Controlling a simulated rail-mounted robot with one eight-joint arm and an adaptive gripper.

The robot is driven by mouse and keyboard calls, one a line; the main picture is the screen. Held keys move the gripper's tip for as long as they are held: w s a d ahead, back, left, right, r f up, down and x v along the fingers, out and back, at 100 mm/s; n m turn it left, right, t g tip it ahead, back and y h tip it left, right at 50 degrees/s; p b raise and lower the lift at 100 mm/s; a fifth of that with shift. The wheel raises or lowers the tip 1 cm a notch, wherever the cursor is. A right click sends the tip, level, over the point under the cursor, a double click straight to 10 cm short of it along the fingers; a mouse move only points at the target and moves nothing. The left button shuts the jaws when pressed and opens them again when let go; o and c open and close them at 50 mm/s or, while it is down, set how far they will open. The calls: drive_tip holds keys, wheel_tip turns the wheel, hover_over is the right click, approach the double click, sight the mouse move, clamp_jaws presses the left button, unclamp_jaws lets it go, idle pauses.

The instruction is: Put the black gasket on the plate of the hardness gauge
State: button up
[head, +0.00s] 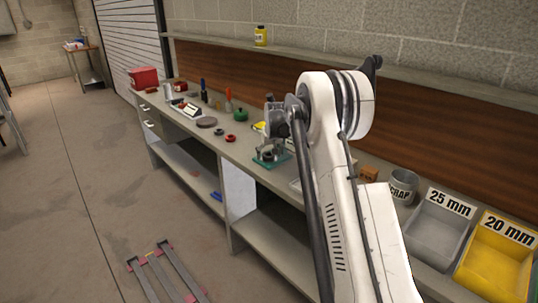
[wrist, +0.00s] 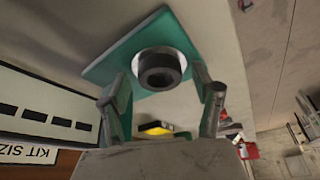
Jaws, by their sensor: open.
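The black gasket (wrist: 160,72) is a thick ring lying flat on the pale round plate (wrist: 140,58) of the hardness gauge, over its green base (wrist: 105,72). In the head view the green base (head: 263,163) stands on the bench, with a dark ring (head: 267,155) on it, partly hidden by my arm. My gripper (wrist: 160,84) is open in the wrist view, one finger on each side of the gasket, with gaps visible between fingers and ring. The gasket's underside is hidden, and I cannot tell the exact height of the fingertips above the plate.
A grey scrap can (head: 402,187), a grey 25 mm bin (head: 437,228) and a yellow 20 mm bin (head: 495,265) stand at the right. A red ring (head: 230,138), a grey disc (head: 206,122) and a green item (head: 240,115) lie to the left. A kit size board (wrist: 45,115) is close by.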

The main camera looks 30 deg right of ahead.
drive_tip(key=v, duration=1.2)
drive_tip(key=s+a+r+n+t, duration=0.1)
drive_tip(key=s+a+r, duration=0.65)
drive_tip(key=s, duration=0.35)
drive_tip(key=s+a+r, duration=0.6)
drive_tip(key=s+a, duration=0.3)
drive_tip(key=s, duration=0.2)
drive_tip(key=s+a+f, duration=0.2)
drive_tip(key=s+a, duration=0.1)
drive_tip(key=s, duration=0.5)
drive_tip(key=s+a+f+t, duration=0.1)
drive_tip(key=s+a+f, duration=0.1)
drive_tip(key=s, duration=0.7)
drive_tip(key=s+a+f+n, duration=0.1)
drive_tip(key=s+a+f, duration=0.2)
drive_tip(key=s, duration=0.5)
drive_tip(key=shift+s+a+f+t+y, duration=0.3)
drive_tip(key=shift+s+a+f+y, duration=0.1)
drive_tip(key=shift+f, duration=0.1)
